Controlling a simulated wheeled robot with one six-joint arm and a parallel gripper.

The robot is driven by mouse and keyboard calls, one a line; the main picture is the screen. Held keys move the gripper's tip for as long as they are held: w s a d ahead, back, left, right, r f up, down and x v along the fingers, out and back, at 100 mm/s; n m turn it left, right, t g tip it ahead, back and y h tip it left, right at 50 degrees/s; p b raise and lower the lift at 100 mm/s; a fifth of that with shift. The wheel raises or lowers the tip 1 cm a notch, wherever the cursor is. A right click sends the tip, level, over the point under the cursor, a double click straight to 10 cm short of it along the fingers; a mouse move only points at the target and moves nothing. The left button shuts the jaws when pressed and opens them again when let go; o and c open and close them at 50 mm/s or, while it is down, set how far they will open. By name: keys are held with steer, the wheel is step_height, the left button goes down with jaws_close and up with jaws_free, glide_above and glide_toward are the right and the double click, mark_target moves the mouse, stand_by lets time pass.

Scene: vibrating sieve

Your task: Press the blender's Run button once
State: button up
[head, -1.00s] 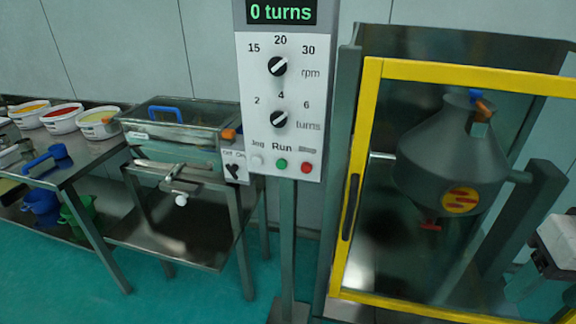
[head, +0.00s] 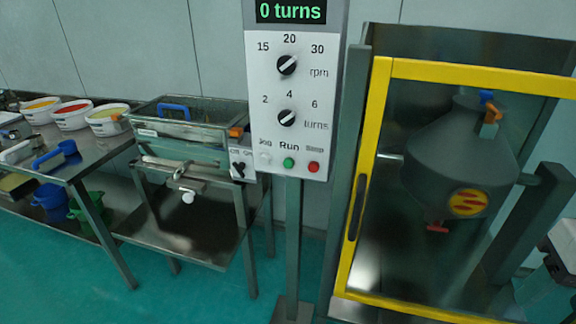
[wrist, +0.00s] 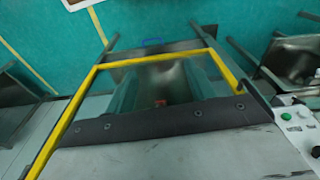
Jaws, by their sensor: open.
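The control panel (head: 293,100) stands upright on a grey post in the middle of the head view. Its green Run button (head: 288,162) sits between the pale Jog button (head: 265,159) and the red Stop button (head: 313,167). Nothing covers the buttons in the head view. The display (head: 290,11) reads "0 turns". The blender's grey vessel (head: 450,150) hangs behind the yellow-framed guard (head: 372,160) to the right. The wrist view shows a pale panel with a green spot (wrist: 286,116) at its right edge. My gripper's fingertips do not show in either view.
The yellow guard frame (wrist: 150,61) and a dark bolted bar (wrist: 152,121) fill much of the wrist view. In the head view, a sieve (head: 185,125) stands on a table left of the panel. Tubs (head: 72,118) stand further left. Green floor (head: 195,295) is clear in front.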

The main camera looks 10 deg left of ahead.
jaws_close()
stand_by(1.5)
